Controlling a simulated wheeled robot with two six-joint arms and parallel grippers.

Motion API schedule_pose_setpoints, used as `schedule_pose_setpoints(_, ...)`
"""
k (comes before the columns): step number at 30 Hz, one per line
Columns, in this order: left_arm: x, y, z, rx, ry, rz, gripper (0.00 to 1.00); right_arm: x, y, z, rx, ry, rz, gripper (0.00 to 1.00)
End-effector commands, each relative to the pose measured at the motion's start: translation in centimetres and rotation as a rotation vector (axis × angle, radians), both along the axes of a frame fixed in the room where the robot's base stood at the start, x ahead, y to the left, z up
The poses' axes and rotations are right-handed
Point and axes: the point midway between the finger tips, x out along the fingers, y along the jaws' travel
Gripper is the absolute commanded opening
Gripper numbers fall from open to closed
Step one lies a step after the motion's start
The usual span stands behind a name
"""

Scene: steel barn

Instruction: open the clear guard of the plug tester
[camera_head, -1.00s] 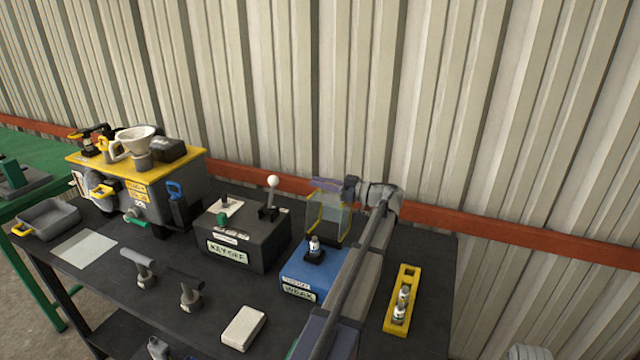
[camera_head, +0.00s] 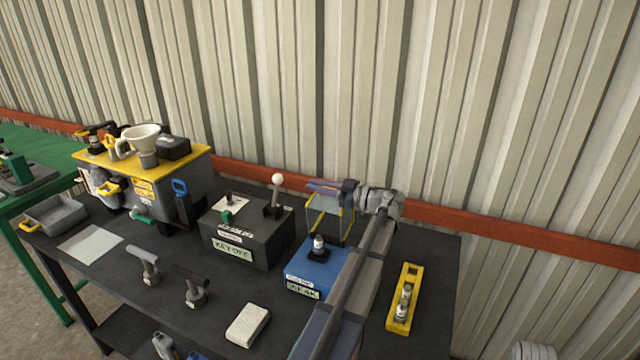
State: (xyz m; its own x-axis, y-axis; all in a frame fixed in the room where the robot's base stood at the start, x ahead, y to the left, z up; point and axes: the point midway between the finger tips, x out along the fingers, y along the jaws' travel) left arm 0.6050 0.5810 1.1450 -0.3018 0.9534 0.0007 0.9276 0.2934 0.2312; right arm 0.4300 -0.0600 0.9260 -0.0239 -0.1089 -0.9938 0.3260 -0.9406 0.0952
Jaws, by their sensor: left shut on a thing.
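The plug tester (camera_head: 311,266) is a blue box on the dark bench, with a label reading "WEAK" on its front. A white and dark plug (camera_head: 318,246) stands upright in a black holder on top. The clear guard (camera_head: 328,222), a see-through panel with yellow edges, stands raised behind the plug. My left gripper (camera_head: 328,187) is shut at the guard's upper edge, its wrist to the right. The fingertips are small here and their exact contact is hard to see. My left forearm hides the tester's right side. My right gripper is out of view.
Left of the tester stands a black "KEY OFF" box (camera_head: 246,236) with a white-knobbed lever. A yellow rack (camera_head: 404,298) with plugs lies to the right. The corrugated wall is close behind.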

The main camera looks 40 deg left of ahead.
Motion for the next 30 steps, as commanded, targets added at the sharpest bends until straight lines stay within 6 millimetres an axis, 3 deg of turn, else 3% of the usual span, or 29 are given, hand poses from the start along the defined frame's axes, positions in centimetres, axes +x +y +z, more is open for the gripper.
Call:
schedule_pose_setpoints(5, 0.1, 0.0, -0.1, 0.000, 0.000, 0.000, 0.00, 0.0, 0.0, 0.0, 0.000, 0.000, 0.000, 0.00)
schedule_pose_setpoints(6, 0.1, 0.0, -0.1, 0.000, 0.000, 0.000, 0.17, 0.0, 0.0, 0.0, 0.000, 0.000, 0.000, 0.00)
schedule_pose_setpoints(13, 0.1, 0.0, -0.1, -0.001, 0.001, 0.001, 0.42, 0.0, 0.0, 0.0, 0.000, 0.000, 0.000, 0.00)
schedule_pose_setpoints(22, 0.2, -0.4, -0.1, -0.002, 0.002, 0.000, 0.42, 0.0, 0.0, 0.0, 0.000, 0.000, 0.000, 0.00)
schedule_pose_setpoints(30, 1.5, -4.3, -0.1, -0.001, 0.001, -0.002, 0.42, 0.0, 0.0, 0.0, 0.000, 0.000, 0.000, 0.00)
